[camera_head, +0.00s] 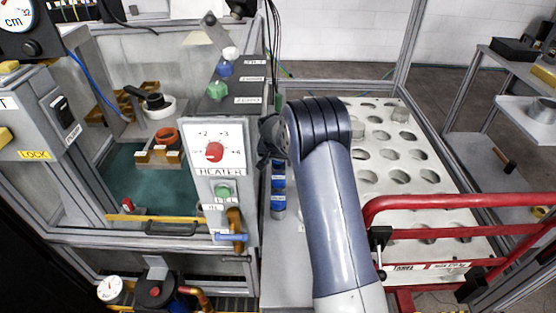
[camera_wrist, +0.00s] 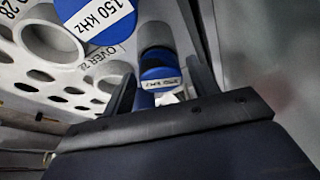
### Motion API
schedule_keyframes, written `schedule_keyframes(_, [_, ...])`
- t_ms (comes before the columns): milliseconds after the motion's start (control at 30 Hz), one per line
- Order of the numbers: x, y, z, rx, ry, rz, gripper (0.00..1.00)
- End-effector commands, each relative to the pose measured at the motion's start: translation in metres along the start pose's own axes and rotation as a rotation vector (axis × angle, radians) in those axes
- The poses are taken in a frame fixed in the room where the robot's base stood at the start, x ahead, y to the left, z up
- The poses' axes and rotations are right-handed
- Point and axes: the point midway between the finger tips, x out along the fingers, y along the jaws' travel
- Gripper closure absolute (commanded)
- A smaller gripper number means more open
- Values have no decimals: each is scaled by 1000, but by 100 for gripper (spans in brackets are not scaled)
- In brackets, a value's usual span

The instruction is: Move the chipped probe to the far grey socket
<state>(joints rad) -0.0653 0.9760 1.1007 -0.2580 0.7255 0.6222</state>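In the wrist view, the two dark fingers of my gripper (camera_wrist: 162,90) stand apart, with a blue-capped probe (camera_wrist: 160,78) showing between them. The probe's small label looks like a kHz marking but is hard to read. Its lower end is hidden by the gripper body. I cannot tell whether the fingers touch it. Another blue-capped probe (camera_wrist: 95,14), labelled 150 kHz, is at the top left. I cannot see a chip on either. Pale grey round sockets (camera_wrist: 104,78) open in the white plate at left. In the head view, blue probes (camera_head: 278,190) stand left of my arm; my gripper is mostly hidden.
A white panel with several round holes (camera_head: 408,182) lies right of my arm, behind a red rail (camera_head: 455,202). A grey heater box (camera_head: 215,165) stands close on the left. A bench with a green mat (camera_head: 140,185) is farther left.

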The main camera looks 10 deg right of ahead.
Motion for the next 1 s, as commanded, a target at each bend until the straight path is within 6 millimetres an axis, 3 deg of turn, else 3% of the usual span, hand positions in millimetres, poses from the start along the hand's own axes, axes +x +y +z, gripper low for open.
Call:
schedule_keyframes(433, [-7, 0, -2, 0, 1, -1, 35])
schedule_keyframes(800, [-64, 0, -2, 0, 2, -1, 35])
schedule_keyframes(1000, [-77, 0, -1, 0, 0, 0, 35])
